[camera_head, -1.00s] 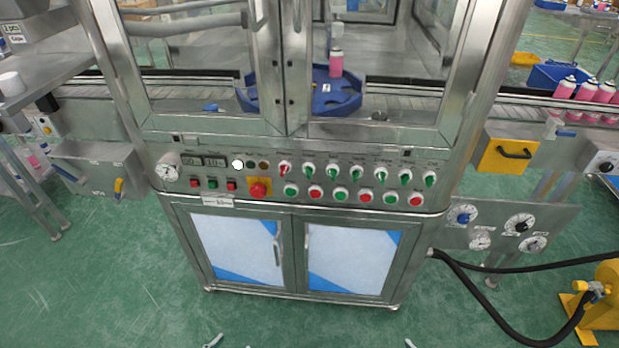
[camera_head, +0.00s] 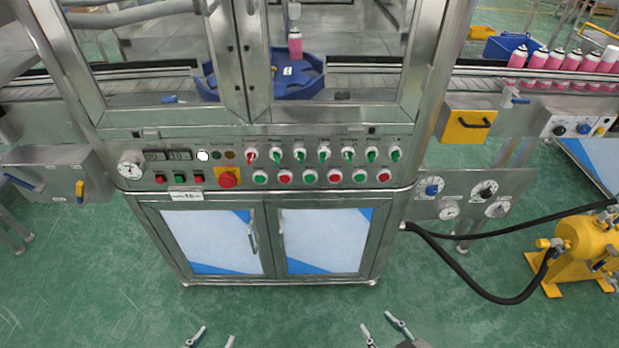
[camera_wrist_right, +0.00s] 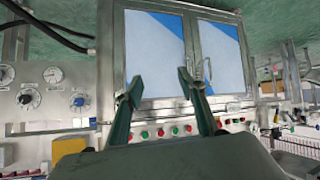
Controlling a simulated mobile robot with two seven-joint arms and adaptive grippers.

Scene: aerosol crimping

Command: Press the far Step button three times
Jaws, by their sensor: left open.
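The control panel (camera_head: 270,166) of the steel machine carries a lower row of alternating green and red push buttons (camera_head: 308,177), with red and green switches above it. Their labels are too small to read, so I cannot tell which is a Step button. At the left are small red and green buttons (camera_head: 179,178) and a red mushroom button (camera_head: 228,177) on a yellow plate. My left gripper (camera_head: 212,338) is open, low in the head view, apart from the panel. My right gripper (camera_head: 380,326) is open and empty; its spread fingers (camera_wrist_right: 158,88) show in the right wrist view, with the panel beyond.
Glass doors stand above the panel; behind them a pink can (camera_head: 295,46) sits at a blue turntable (camera_head: 302,84). Cabinet doors (camera_head: 325,238) are below. A yellow pump (camera_head: 585,248) with black hoses stands at the right. The green floor in front is clear.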

